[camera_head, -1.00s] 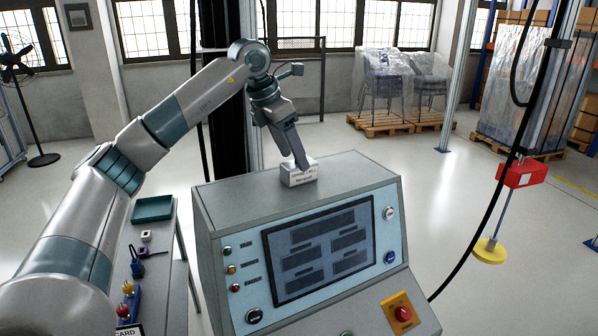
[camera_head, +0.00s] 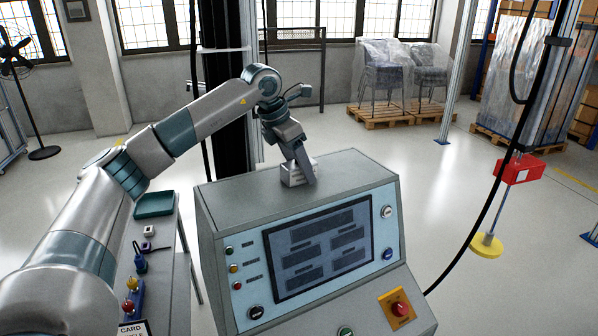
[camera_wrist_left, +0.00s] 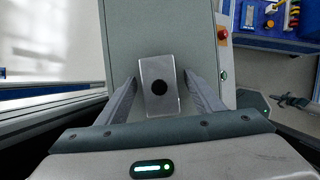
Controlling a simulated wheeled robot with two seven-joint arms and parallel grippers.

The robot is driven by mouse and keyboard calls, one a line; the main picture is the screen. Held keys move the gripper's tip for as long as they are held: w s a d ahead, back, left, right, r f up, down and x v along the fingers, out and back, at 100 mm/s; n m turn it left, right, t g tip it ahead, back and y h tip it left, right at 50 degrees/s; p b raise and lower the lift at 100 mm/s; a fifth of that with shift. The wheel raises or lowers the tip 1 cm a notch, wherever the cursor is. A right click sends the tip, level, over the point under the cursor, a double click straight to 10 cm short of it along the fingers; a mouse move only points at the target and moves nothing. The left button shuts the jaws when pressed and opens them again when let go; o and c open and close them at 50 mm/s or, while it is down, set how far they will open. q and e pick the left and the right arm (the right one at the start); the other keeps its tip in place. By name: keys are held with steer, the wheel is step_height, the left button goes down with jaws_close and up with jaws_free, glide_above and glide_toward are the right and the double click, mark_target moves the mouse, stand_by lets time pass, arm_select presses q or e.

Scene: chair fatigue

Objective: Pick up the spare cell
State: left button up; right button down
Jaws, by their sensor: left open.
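The spare cell, a small pale block (camera_head: 289,175), stands on top of the grey console (camera_head: 235,194). In the left wrist view the silver block (camera_wrist_left: 160,103) has a dark round spot on its upper face. My left gripper (camera_head: 303,172) points down at it and is open. In the left wrist view its fingers (camera_wrist_left: 162,78) lie on either side of the block, with a narrow gap visible on each side. One finger hides part of the block in the head view. My right gripper is out of view.
The console front has a screen (camera_head: 318,248), several buttons and a red knob (camera_head: 400,309). A side bench at left holds a green tray (camera_head: 154,204) and small parts. A dark cable hangs at right. The console top around the block is clear.

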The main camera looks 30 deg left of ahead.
arm_select(q)
steer(key=shift+r, duration=0.1)
jaws_close()
steer(key=shift+r, duration=0.1)
steer(key=shift+r+b, duration=0.5)
steer(key=shift+r, duration=0.05)
steer(key=r+b, duration=0.1)
steer(key=d+r+b, duration=0.1)
steer(key=r, duration=0.1)
steer(key=shift+s, duration=0.1)
steer(key=s+d+r+b, duration=0.4)
steer(key=s+d+r, duration=0.1)
steer(key=d, duration=0.4)
steer(key=shift+d+r, duration=0.25)
steer(key=shift+r, duration=0.6)
